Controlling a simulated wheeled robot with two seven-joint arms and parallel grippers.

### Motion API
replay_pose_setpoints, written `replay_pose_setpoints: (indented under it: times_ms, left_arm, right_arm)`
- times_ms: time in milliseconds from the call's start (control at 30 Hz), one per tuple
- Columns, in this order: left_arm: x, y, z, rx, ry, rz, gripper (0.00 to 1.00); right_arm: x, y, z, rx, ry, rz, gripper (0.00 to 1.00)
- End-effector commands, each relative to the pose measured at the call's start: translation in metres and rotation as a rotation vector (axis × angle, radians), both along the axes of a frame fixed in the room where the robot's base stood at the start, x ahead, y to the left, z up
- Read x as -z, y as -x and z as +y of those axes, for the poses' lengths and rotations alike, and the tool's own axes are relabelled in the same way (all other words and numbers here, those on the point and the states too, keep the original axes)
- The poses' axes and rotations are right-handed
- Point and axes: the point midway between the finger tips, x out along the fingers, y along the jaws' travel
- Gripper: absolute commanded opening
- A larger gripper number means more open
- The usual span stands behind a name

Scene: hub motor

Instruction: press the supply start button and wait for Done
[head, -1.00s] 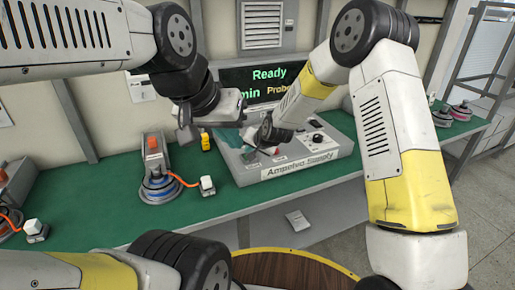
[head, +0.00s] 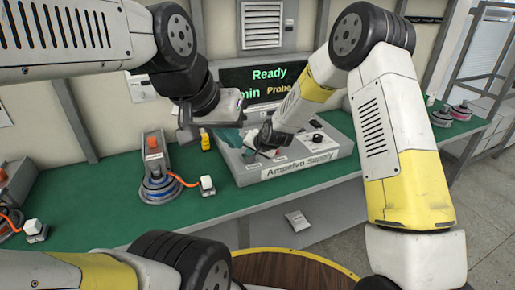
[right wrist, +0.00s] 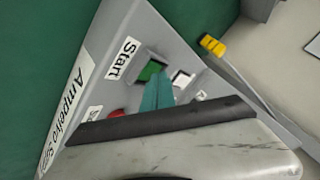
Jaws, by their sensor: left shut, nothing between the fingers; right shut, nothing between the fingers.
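The grey Ampelvo Supply box (head: 318,163) stands on the green bench, its sloped panel facing me. In the right wrist view its green button (right wrist: 150,71) sits beside the Start label (right wrist: 124,58). My right gripper (right wrist: 159,80) is shut and empty over the panel. Its teal fingertips overlap the lower edge of the green button in that view; I cannot tell whether they touch it. The display (head: 266,80) behind the box reads Ready, partly covered by my arms. My left gripper (head: 186,134) is shut and empty, raised left of the box.
A red button (right wrist: 117,113) and a white one (right wrist: 182,79) lie close to the fingertips. A motor fixture (head: 158,185) with an orange cable stands left of the box. A yellow item (head: 205,141) stands behind, between them.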

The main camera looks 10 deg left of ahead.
Motion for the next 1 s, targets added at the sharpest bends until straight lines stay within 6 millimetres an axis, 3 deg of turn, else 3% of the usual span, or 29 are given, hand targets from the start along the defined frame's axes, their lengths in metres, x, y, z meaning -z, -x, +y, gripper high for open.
replay_pose_setpoints:
  times_ms: [667, 1000]
  left_arm:
    - [0.000, 0.000, 0.000, 0.000, 0.000, 0.000, 0.00]
    - [0.000, 0.000, 0.000, 0.000, 0.000, 0.000, 0.00]
  right_arm:
    - [0.005, 0.001, 0.000, -0.001, 0.001, 0.002, 0.00]
    - [-0.010, 0.001, 0.000, -0.001, 0.001, 0.000, 0.00]
